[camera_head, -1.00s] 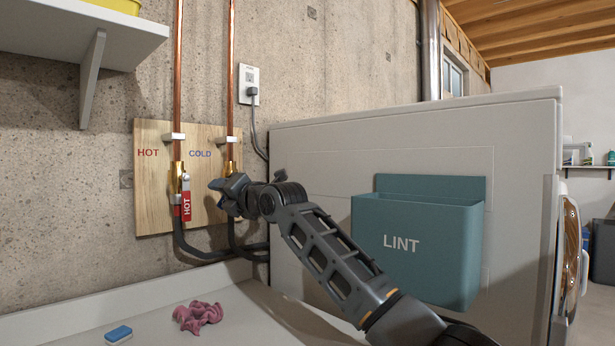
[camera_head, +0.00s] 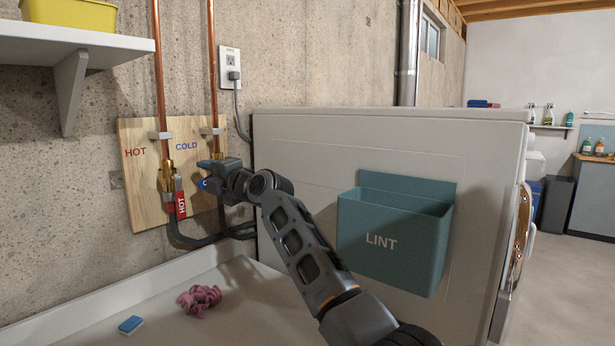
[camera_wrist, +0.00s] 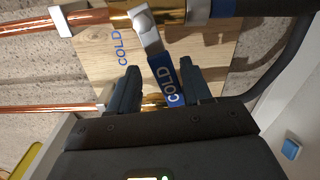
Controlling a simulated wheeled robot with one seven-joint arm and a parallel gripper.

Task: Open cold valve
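The cold valve (camera_wrist: 157,14) is a brass body on a copper pipe. Its blue lever marked COLD (camera_wrist: 166,78) points toward my gripper in the wrist view. My gripper (camera_wrist: 160,88) is open, with one dark finger on each side of the lever. The lever lies closer to the right finger; a gap shows on the left, and I cannot tell whether the right finger touches it. In the head view, my gripper (camera_head: 208,168) covers most of the cold valve, and a bit of blue lever (camera_head: 203,184) shows below it.
The hot valve (camera_head: 168,178) with its red lever (camera_head: 180,198) is close on the left. Both are on a wooden board (camera_head: 140,190). A white appliance (camera_head: 300,150) with a teal LINT bin (camera_head: 390,240) stands right.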

